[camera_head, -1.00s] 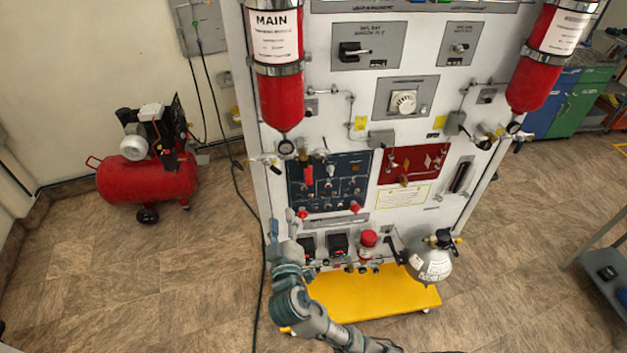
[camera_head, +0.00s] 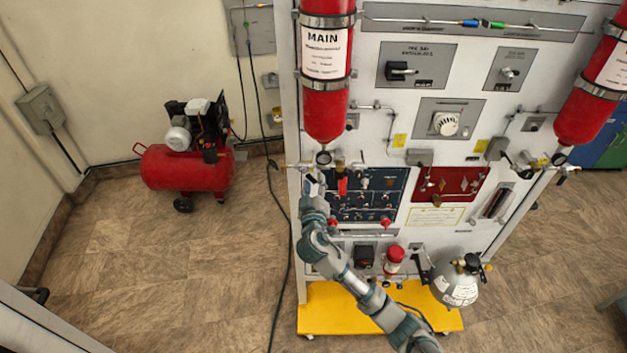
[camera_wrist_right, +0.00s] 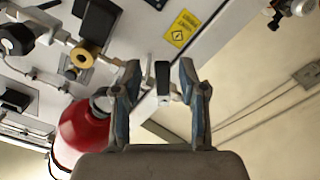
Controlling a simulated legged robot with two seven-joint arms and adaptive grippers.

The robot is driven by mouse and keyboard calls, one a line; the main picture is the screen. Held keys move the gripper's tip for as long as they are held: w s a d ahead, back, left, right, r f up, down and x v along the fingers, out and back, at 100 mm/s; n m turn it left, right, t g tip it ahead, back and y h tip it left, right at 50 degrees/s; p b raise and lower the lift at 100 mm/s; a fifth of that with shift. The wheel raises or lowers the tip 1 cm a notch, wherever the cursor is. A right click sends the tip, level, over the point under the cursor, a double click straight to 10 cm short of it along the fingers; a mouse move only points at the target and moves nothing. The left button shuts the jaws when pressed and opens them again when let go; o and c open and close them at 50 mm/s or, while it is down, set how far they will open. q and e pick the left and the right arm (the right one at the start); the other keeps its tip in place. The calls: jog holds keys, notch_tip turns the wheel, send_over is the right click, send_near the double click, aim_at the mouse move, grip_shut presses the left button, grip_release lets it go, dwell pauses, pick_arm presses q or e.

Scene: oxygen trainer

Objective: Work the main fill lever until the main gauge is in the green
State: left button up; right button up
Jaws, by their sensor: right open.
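The red cylinder labelled MAIN (camera_head: 325,75) hangs at the panel's upper left. The small round main gauge (camera_head: 323,157) is just below it; its needle and colours are too small to read. My right gripper (camera_head: 312,182) is just below and left of that gauge, at the panel's left edge. In the right wrist view my right gripper (camera_wrist_right: 160,85) is open, its fingers apart. A small dark and pale handle (camera_wrist_right: 163,78), which looks like the fill lever, shows between the fingertips; I cannot tell whether they touch it. The red cylinder (camera_wrist_right: 85,130) is at the wrist view's left. My left gripper is out of view.
A blue valve board (camera_head: 365,195) and a red board (camera_head: 447,184) are right of my gripper. A red compressor (camera_head: 187,168) is on the floor at left. Open floor lies between.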

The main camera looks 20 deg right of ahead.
jog(key=shift+w+d, duration=0.15)
jog(key=shift+w, duration=0.25)
jog(key=shift+a, duration=0.45)
jog(key=shift+c, duration=0.9)
jog(key=shift+a, duration=0.1)
grip_shut()
jog(key=shift+s, duration=0.1)
jog(key=shift+d, duration=0.25)
jog(key=shift+f, duration=0.1)
